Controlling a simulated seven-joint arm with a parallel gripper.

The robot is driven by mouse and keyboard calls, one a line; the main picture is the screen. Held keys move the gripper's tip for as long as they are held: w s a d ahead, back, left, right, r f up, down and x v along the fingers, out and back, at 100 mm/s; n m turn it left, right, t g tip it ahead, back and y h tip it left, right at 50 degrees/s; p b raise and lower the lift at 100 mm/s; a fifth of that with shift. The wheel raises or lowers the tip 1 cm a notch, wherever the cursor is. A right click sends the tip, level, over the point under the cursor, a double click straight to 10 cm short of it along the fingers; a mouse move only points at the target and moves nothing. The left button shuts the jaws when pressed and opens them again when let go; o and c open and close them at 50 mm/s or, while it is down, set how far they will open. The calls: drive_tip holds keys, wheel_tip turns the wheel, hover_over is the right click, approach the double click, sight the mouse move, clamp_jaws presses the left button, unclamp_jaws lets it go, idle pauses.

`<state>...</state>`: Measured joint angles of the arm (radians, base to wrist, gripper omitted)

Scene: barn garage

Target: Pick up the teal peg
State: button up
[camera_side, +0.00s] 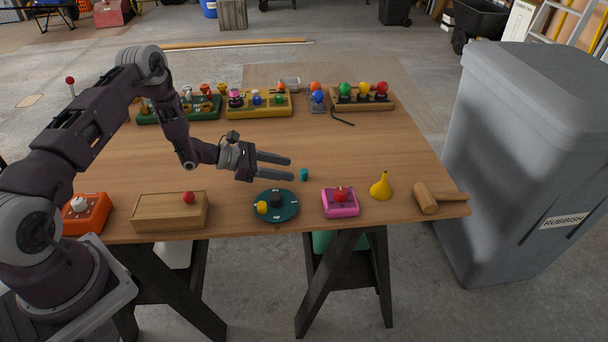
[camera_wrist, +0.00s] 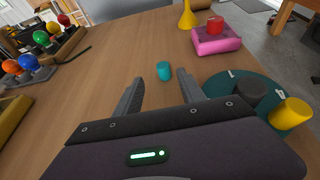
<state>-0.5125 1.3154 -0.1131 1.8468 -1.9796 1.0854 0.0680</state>
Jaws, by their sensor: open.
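The teal peg (camera_side: 304,174) is a small cylinder on the wooden table, right of my gripper (camera_side: 290,168) in the side view. In the wrist view the teal peg (camera_wrist: 164,71) stands ahead of my gripper (camera_wrist: 158,78), in line with the gap between the two fingers. The fingers are open and empty, and the peg appears just beyond their tips. They point level or slightly down, low over the table. Whether the peg lies partly between the tips cannot be told exactly.
A dark teal dial (camera_side: 276,205) with a yellow knob lies close to the gripper. A pink box (camera_side: 340,203), yellow funnel (camera_side: 381,186) and mallet (camera_side: 427,198) line the front edge. Knob boards (camera_side: 259,104) stand at the back. The table's middle is clear.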

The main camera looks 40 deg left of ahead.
sight(303, 171)
drive_tip(key=x, duration=0.6)
drive_tip(key=shift+d+r, duration=0.35)
clamp_jaws()
